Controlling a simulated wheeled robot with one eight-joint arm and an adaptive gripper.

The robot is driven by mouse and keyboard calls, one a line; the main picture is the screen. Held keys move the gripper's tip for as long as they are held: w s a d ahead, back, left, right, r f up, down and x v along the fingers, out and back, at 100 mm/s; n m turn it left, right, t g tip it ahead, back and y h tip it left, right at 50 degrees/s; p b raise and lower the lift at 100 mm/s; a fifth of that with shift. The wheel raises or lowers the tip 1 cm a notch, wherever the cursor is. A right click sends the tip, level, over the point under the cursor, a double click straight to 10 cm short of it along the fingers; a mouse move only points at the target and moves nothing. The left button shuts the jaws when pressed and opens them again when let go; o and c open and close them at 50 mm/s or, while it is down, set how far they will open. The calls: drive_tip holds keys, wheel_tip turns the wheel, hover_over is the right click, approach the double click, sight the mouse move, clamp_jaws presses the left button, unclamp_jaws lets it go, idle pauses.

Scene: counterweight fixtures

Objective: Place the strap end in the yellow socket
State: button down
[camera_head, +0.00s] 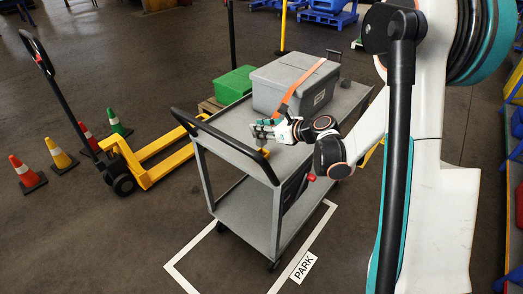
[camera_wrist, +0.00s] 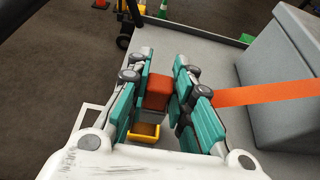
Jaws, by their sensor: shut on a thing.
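My gripper (camera_head: 263,128) is over the near end of the grey cart's top (camera_head: 228,117). In the wrist view my gripper (camera_wrist: 160,88) is shut on the red-orange strap end (camera_wrist: 158,88), a block between the teal finger pads. The orange strap (camera_head: 295,93) runs from the grip up over the grey lidded box; in the wrist view it stretches off to the right (camera_wrist: 265,94). The yellow socket (camera_wrist: 143,133), a small open box, shows between the fingers, apart from the strap end in the picture. In the head view a small yellow patch (camera_head: 263,153) below my gripper appears to be the socket.
The grey box (camera_head: 272,92) fills the cart's far part. A black push handle (camera_head: 225,143) borders its near end. A green crate (camera_head: 234,84) stands behind. A yellow pallet jack (camera_head: 160,165) and several cones are left. Floor around the marked parking outline is clear.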

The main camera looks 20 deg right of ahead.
sight(265, 144)
wheel_tip(265, 144, down, 7)
drive_tip(key=shift+f+b, duration=0.1)
drive_tip(key=shift+b, duration=1.15)
drive_tip(key=c, duration=1.4)
unclamp_jaws()
drive_tip(key=shift+s+d+r, duration=0.1)
drive_tip(key=shift+r, duration=0.1)
drive_tip(key=shift+p+v, duration=2.1)
drive_tip(key=shift+v, duration=3.75)
